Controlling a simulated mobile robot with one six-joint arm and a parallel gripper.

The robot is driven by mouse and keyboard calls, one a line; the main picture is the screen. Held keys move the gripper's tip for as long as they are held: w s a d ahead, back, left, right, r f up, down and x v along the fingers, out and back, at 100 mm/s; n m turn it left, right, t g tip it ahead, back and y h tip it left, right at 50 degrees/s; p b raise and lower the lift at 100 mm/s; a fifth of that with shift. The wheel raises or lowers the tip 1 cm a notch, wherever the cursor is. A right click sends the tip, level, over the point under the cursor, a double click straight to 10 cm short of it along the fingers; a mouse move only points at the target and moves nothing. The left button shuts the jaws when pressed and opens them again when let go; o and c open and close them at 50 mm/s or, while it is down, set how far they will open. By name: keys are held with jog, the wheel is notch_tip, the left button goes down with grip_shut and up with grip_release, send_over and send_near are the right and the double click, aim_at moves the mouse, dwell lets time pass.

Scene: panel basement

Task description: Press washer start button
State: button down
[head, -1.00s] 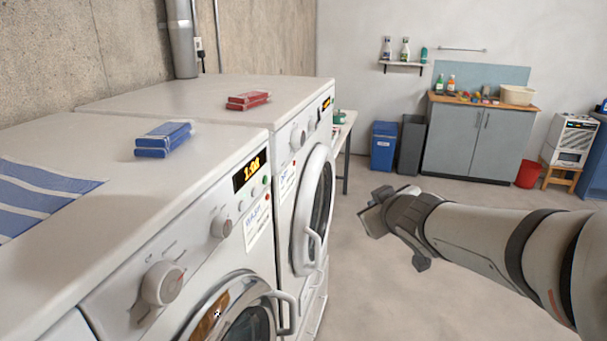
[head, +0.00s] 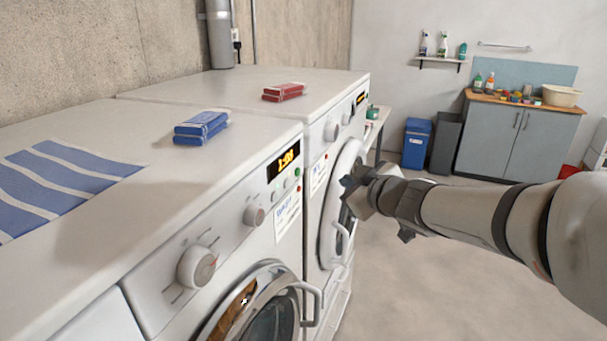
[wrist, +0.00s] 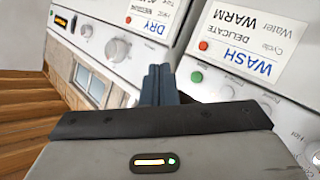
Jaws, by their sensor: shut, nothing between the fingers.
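The washer (head: 232,250) is the nearer white machine, with a lit orange display (head: 286,161), knobs and a round door. A green button (head: 297,172) sits beside its display, above a red one (head: 298,189). In the wrist view a green button (wrist: 196,77) and a red button (wrist: 203,45) lie by the WASH label (wrist: 245,60). My gripper (head: 352,192) is right of the washer panel and overlaps the second machine's door in the head view. In the wrist view its fingers (wrist: 160,75) are together and empty, left of the green button; contact cannot be told.
The dryer (head: 335,140) stands behind the washer, its DRY label (wrist: 150,18) in the wrist view. The washer's door handle (head: 310,302) sticks out. Floor at right is clear.

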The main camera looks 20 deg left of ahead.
aim_at(298, 172)
jog(key=a+b, duration=0.2)
jog(key=a, duration=0.5)
jog(key=shift+w+a+b, duration=0.3)
jog(key=shift+a+b, duration=0.05)
jog(key=shift+b, duration=0.05)
dwell(1.6)
jog(key=shift+a, duration=0.45)
